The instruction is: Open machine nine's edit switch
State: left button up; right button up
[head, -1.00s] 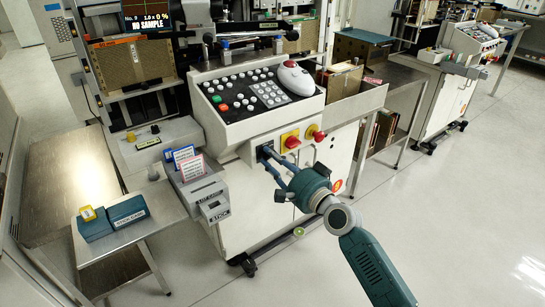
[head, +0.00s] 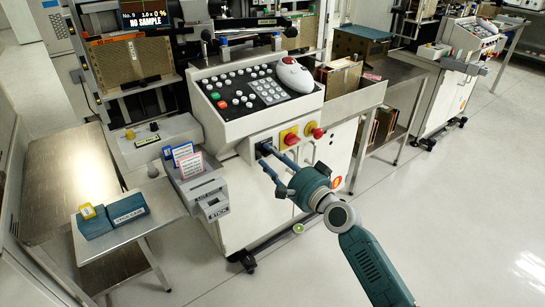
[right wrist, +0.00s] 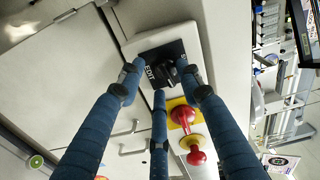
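The edit switch is a black knob (right wrist: 166,72) on a black plate lettered "EDIT" (right wrist: 147,74), set in a pale panel on the front of the machine whose screen (head: 140,16) reads "No. 9". In the head view the dark switch plate (head: 263,142) is mostly behind my fingers. My right gripper (head: 266,150) reaches it from the front right. In the right wrist view the blue fingers of my right gripper (right wrist: 160,80) are spread around the knob, with gaps visible, so it looks open. Whether a fingertip touches the knob I cannot tell. My left gripper is out of view.
Right of the switch are a red button on a yellow plate (head: 290,137) and another red knob (head: 317,133). The floor at right is clear.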

jog(key=shift+a+r, duration=0.1)
jog(key=shift+r, duration=0.05)
jog(key=v, duration=1.2)
